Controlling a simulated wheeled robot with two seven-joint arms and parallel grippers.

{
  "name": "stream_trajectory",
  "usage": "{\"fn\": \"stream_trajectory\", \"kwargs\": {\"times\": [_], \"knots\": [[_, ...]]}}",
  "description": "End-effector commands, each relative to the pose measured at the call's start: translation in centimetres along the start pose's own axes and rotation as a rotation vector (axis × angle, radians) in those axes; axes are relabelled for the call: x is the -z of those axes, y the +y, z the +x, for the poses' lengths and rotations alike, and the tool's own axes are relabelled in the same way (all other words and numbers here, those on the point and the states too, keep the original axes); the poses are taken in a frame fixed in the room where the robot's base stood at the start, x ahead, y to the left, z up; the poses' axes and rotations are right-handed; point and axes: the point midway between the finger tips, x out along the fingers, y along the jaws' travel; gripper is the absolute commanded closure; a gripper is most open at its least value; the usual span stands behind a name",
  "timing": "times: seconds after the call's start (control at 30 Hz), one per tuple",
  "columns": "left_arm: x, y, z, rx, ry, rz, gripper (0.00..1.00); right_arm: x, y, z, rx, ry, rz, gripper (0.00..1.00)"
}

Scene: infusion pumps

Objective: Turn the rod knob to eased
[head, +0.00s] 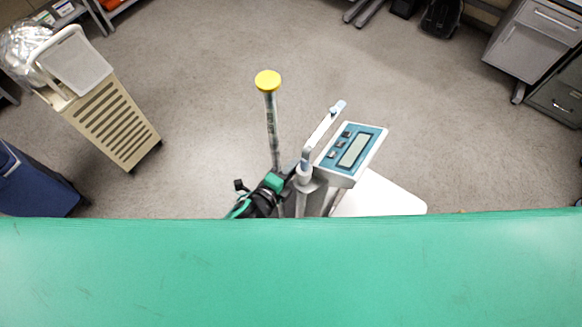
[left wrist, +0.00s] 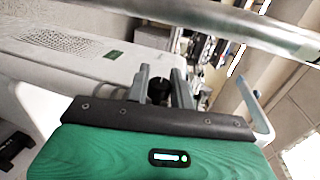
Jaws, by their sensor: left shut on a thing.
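The upright metal rod (head: 272,128) with a yellow cap (head: 267,80) stands in the middle of the head view. Beside it is a device with a teal panel and grey display (head: 352,150). My left gripper (head: 268,196) is low beside the rod, partly hidden. In the left wrist view, its two grey fingers (left wrist: 160,76) stand on either side of a small black knob (left wrist: 158,92) and are shut on it. The knob's markings and turn position cannot be made out. A pale casing (left wrist: 85,52) lies beside the fingers. My right gripper is not in view.
A beige slatted cart (head: 112,127) stands at the left, with a blue bin (head: 38,185) below it. A grey drawer cabinet (head: 533,42) is at the far right. A wide green surface hides everything low in the head view.

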Motion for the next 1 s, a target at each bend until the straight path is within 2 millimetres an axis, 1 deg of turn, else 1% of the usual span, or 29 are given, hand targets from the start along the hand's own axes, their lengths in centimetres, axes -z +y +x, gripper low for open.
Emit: {"fn": "stream_trajectory", "kwargs": {"times": [0.07,0.1,0.2,0.47,0.63,0.77,1.0], "knots": [[0.0,0.2,0.0,-0.003,0.000,0.000,1.00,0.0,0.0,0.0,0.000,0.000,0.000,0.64],[0.0,0.2,0.0,-0.003,0.000,0.000,0.73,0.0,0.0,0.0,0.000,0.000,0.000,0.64],[0.0,0.1,0.0,-0.002,0.000,0.000,0.57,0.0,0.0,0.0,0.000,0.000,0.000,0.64],[0.0,0.1,-0.1,-0.001,0.000,0.000,0.57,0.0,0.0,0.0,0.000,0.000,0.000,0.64],[0.0,0.2,-1.0,-0.001,0.000,0.000,0.57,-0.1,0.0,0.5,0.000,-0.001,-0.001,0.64],[0.1,0.4,-2.9,0.000,0.002,0.000,0.57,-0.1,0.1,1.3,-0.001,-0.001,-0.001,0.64],[0.0,0.6,-7.6,-0.002,0.001,0.000,0.57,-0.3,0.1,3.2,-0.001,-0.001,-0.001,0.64]]}}
